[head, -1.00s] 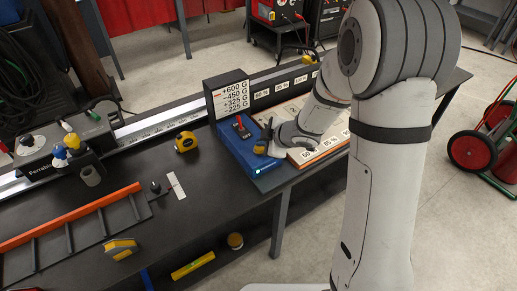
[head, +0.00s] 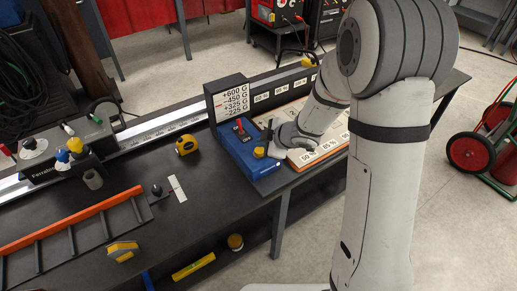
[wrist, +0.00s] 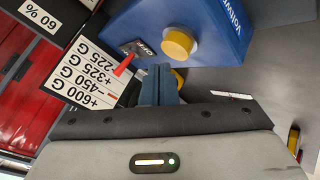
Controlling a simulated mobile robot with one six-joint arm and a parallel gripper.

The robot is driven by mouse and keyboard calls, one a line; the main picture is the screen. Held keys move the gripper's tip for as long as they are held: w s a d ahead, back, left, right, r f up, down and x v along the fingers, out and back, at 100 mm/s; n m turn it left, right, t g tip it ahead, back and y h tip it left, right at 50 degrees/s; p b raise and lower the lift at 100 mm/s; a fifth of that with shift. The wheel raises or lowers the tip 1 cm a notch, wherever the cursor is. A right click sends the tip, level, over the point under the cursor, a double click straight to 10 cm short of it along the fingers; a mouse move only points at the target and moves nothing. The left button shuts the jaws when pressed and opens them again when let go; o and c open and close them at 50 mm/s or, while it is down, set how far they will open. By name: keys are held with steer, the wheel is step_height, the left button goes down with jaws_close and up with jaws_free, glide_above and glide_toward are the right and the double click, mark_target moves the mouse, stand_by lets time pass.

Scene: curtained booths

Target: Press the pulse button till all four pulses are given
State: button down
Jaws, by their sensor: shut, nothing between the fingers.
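The pulse button looks to be the round yellow button (wrist: 178,43) on the blue box (wrist: 215,22); it also shows in the head view (head: 258,152). A red toggle switch (wrist: 124,64), by an OFF plate, sits on the same box. My gripper (wrist: 160,76) is shut and empty. Its fingertips are close beside the yellow button, between it and the switch in the wrist view, and look apart from it. A white sign (head: 234,101) behind the box lists +600 G, -450 G, +325 G and -225 G.
Percent-marked plates (head: 318,152) lie right of the box under my arm. A yellow tape measure (head: 187,143) and a grey Ferralo device (head: 57,150) stand to the left. An orange-edged rack (head: 70,219) lies near the front.

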steer(key=shift+r, duration=0.15)
step_height(320, 180, up, 6)
steer(key=p, duration=0.6)
stand_by(4.7)
